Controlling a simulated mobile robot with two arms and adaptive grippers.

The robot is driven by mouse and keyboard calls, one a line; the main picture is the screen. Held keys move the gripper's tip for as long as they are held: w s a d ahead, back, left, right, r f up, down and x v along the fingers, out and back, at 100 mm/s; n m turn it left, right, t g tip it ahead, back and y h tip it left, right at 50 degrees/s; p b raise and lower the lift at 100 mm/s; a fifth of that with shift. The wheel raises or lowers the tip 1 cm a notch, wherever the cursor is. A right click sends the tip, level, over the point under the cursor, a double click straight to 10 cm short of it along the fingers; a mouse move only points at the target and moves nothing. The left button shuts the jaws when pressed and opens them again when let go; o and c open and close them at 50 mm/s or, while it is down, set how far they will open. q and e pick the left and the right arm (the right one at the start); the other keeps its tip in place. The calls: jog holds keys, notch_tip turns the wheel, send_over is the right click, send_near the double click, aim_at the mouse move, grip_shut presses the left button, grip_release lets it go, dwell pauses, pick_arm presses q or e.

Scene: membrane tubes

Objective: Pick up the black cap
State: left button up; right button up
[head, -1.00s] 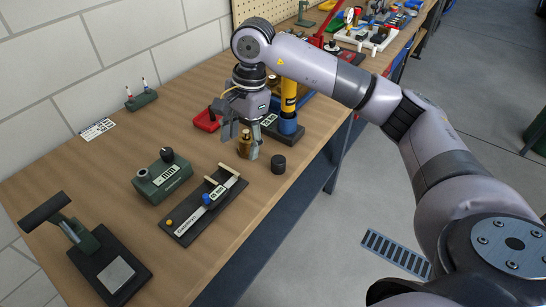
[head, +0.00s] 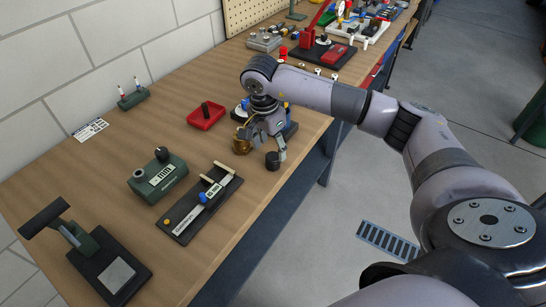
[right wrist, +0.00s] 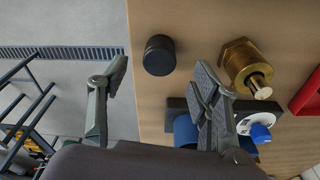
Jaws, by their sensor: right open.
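The black cap (head: 272,161) is a short dark cylinder standing on the wooden bench near its front edge. My right gripper (head: 264,144) is open, its fingers pointing down over the bench beside the cap. In the right wrist view the cap (right wrist: 159,55) lies ahead between the two spread fingers (right wrist: 160,75), with a gap on each side. A brass fitting (right wrist: 247,68) stands beside the cap, outside the right-hand finger. It is partly hidden by the gripper in the head view (head: 241,146). My left gripper is out of view.
A blue-based object (right wrist: 185,130) stands close to the right-hand finger. A red tray (head: 195,123) holds a dark upright piece. A green box (head: 158,182) and a slide gauge (head: 190,225) sit nearer. The bench's front edge is close to the cap.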

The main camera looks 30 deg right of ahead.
aim_at(273, 156)
jog(key=f, duration=0.1)
jog(key=f+p, duration=0.1)
jog(key=f, duration=0.1)
jog(key=f+p, duration=0.1)
jog(key=shift+d+f, duration=0.4)
jog(key=shift+w+f, duration=0.1)
jog(key=shift+f, duration=0.2)
jog(key=shift+c, duration=0.5)
jog(key=c, duration=1)
jog(key=shift+o, duration=0.2)
jog(key=shift+r, duration=0.15)
